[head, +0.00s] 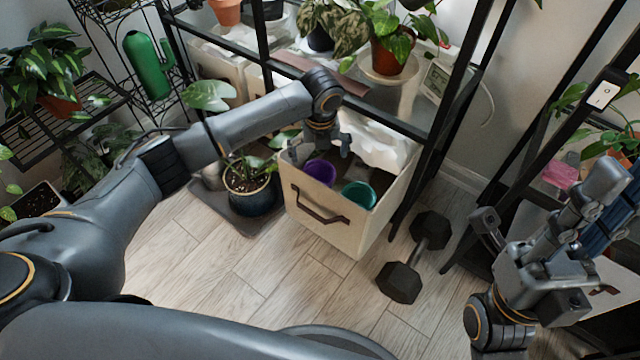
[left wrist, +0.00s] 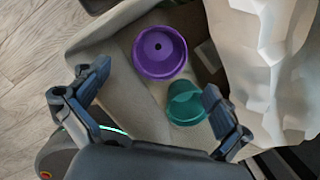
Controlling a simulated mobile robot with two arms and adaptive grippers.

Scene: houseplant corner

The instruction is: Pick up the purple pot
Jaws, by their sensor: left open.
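The purple pot (head: 320,172) sits inside a cream fabric bin (head: 328,231) in the head view. In the left wrist view the purple pot (left wrist: 160,53) shows its round mouth and a dark hole in its base. A teal pot (head: 359,195) sits beside it in the bin, and the teal pot also shows in the left wrist view (left wrist: 186,104). My left gripper (head: 320,152) is open and empty above the bin, its fingers apart from the purple pot. My right gripper (head: 530,235) is at the far right, away from the bin; its jaw opening is unclear.
White crumpled material (head: 378,142) fills the back of the bin. A black shelf with plants stands over and behind it. A potted plant (head: 251,190) stands left of the bin, and a dumbbell (head: 415,257) lies to its right. Wooden floor in front is clear.

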